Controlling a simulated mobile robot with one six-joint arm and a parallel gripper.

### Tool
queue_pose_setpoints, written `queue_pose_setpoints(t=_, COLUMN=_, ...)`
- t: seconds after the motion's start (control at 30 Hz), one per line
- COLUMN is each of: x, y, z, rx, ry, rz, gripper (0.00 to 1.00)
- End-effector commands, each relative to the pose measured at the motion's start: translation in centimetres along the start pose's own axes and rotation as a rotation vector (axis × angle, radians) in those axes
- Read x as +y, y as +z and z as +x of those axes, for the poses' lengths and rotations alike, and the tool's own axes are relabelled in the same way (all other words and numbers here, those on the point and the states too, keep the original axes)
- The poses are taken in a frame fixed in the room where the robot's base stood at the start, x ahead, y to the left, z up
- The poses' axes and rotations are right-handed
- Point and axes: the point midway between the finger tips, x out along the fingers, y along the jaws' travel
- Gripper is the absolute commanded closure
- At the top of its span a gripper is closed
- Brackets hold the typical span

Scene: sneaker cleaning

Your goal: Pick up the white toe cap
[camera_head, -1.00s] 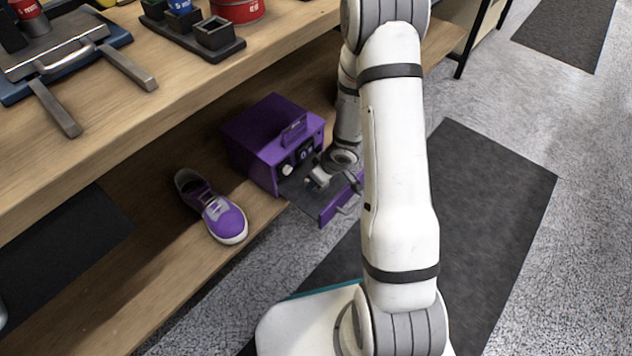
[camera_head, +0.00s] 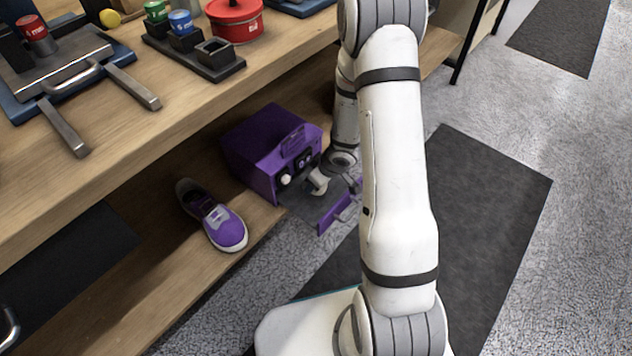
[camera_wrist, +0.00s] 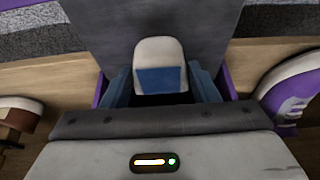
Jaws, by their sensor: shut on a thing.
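The white toe cap (camera_wrist: 159,52), with a blue patch on its lower part, sits between the two blue-grey fingers of my gripper (camera_wrist: 160,84) in the wrist view. The gripper is shut on it. In the head view a small pale shape, likely the toe cap (camera_head: 319,184), shows at the end of my arm, by the open front of a purple box (camera_head: 262,150). My arm and the box's door partly hide that spot, and the finger contact is too small to see there.
The box's purple door (camera_head: 335,212) is lowered open. A purple sneaker (camera_head: 225,230) stands on the lower wooden shelf (camera_head: 180,290) left of the box; the upper bench (camera_head: 190,105) overhangs the shelf. Open floor with a dark mat (camera_head: 480,210) lies to the right.

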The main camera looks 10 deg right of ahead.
Motion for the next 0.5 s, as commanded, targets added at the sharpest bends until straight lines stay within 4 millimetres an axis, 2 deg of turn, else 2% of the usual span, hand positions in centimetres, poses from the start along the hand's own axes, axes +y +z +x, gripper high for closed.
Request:
queue_pose_setpoints(t=0.03, x=0.0, y=-0.7, z=-1.6, rx=0.001, ry=0.001, rz=0.0, gripper=0.69)
queue_pose_setpoints(t=0.3, x=0.0, y=-3.1, z=-7.4, rx=0.001, ry=0.001, rz=-0.001, gripper=0.69)
queue_pose_setpoints(t=0.5, x=0.0, y=-4.6, z=-10.9, rx=0.001, ry=0.001, rz=0.0, gripper=0.69)
